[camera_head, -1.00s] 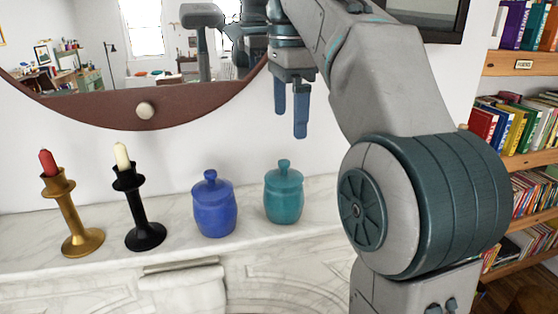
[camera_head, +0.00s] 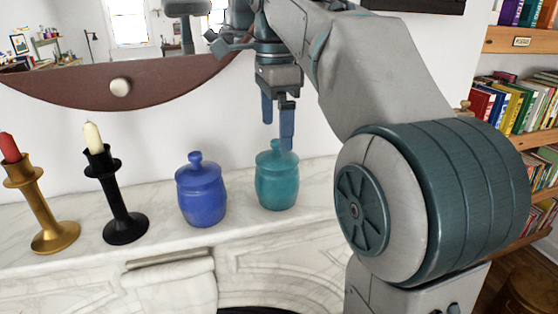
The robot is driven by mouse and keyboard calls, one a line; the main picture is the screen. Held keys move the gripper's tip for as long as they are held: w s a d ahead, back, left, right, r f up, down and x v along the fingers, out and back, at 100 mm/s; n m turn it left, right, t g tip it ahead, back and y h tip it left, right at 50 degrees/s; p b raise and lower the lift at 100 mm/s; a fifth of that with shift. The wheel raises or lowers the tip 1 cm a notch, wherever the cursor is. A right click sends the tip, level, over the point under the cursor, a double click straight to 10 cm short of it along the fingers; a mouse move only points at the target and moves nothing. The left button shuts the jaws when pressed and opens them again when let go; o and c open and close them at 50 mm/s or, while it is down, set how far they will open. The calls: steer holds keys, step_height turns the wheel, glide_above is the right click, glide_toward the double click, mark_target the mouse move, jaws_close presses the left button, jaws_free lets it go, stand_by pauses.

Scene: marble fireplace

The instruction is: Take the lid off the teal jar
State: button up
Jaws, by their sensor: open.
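The teal jar (camera_head: 277,187) stands upright on the white marble mantel, to the right of the blue jar. Its teal lid (camera_head: 268,158) sits on top, and the lid's knob is partly hidden behind a finger. My gripper (camera_head: 277,136) points down right at the top of the teal jar, with its blue fingers open. One fingertip overlaps the knob in the picture. I cannot tell whether it touches the lid. Nothing is held.
A blue lidded jar (camera_head: 201,193) stands close on the left. A black candlestick (camera_head: 120,205) and a gold candlestick (camera_head: 48,212) stand farther left on the mantel (camera_head: 158,236). A round mirror (camera_head: 170,82) hangs behind. Bookshelves (camera_head: 530,140) are at the right.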

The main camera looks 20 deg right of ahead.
mark_target(277, 141)
steer(key=shift+d+f, duration=0.1)
steer(key=shift+f, duration=2.55)
steer(key=shift+w, duration=0.1)
steer(key=c, duration=1.1)
